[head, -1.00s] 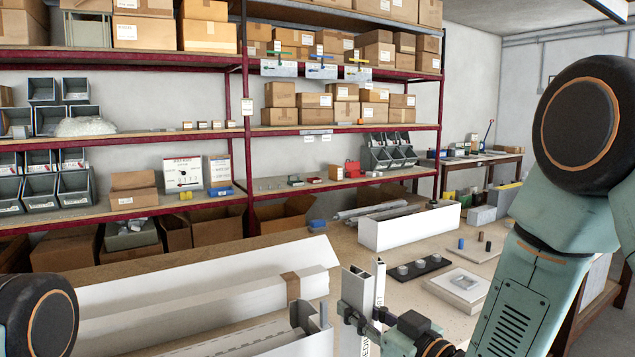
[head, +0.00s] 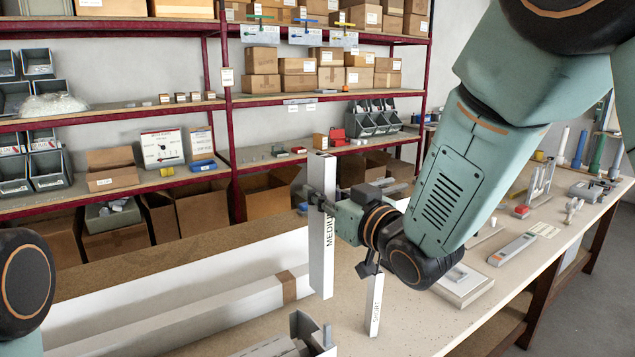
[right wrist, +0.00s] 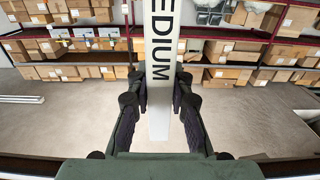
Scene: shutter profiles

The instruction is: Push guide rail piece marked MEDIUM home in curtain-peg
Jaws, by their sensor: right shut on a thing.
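The white rail piece marked MEDIUM (head: 322,255) hangs near upright in the head view, its lower end over the bench. My right gripper (head: 318,203) is shut on it in its upper part. In the right wrist view the MEDIUM piece (right wrist: 160,75) stands between the fingers (right wrist: 159,100), lettering facing the camera. A second white piece, marked SHORT (head: 375,305), is upright lower right of it; its top meets a dark part below my arm. I cannot make out the curtain-peg for certain. A grey metal profile (head: 303,330) shows at the bottom edge. My left gripper is out of view.
A long white profile (head: 180,315) with a brown band lies along the bench's left side. Loaded shelves (head: 150,195) stand behind.

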